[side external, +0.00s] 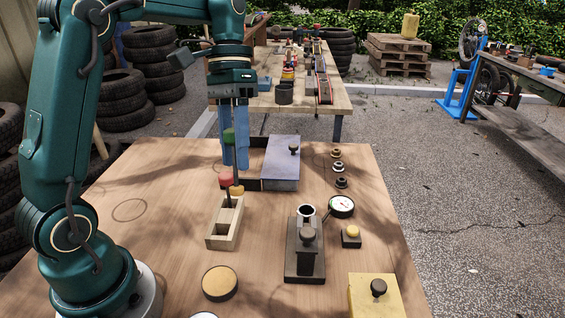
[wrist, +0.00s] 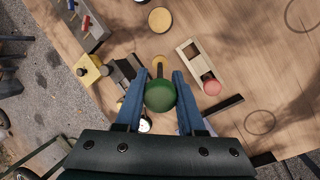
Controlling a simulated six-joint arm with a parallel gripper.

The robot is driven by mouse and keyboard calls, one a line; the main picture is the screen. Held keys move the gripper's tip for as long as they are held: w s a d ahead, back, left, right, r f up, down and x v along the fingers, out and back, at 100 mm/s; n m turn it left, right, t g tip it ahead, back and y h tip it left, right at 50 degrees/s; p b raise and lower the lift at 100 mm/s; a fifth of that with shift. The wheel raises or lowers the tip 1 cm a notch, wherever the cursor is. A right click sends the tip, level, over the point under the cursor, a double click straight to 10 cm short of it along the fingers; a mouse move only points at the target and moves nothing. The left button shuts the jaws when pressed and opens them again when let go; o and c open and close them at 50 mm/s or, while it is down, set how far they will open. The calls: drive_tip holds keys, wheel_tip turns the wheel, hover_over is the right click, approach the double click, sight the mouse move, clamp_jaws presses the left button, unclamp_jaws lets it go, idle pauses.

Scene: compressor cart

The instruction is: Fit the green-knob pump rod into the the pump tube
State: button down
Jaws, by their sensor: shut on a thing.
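My gripper (side external: 236,158) points down with its blue fingers shut on the green knob (side external: 229,136) of the pump rod. The green knob also shows between the fingers in the wrist view (wrist: 160,95). The pump tube (side external: 306,211), with a pale open rim, stands on a dark base (side external: 304,277) to the right, apart from the gripper. A dark knobbed post is in front of it.
A gauge (side external: 341,206) and a small yellow-topped block (side external: 351,236) are right of the tube. A grey box (side external: 281,163) stands behind. A yellow disc (side external: 219,282) and a yellow knobbed block (side external: 375,301) are at the front. The table's left area is clear.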

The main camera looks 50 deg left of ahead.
idle(0.4)
drive_tip(key=shift+w+a+r+t+y, duration=0.3)
drive_tip(key=shift+w+a+r+y, duration=0.1)
drive_tip(key=shift+w+y, duration=0.1)
drive_tip(key=w+d+r+m+t+y, duration=0.1)
drive_tip(key=w+d+m+y, duration=0.1)
drive_tip(key=w+d+m, duration=0.3)
drive_tip(key=w+d, duration=0.2)
drive_tip(key=d, duration=0.1)
drive_tip(key=shift+w+d+r+m, duration=0.25)
drive_tip(key=shift+w+m, duration=0.15)
drive_tip(key=shift+d+f+t, duration=0.1)
drive_tip(key=shift+d+t, duration=0.15)
drive_tip(key=shift+t, duration=0.15)
drive_tip(key=shift+f, duration=2.9)
drive_tip(key=shift+f, duration=2.5)
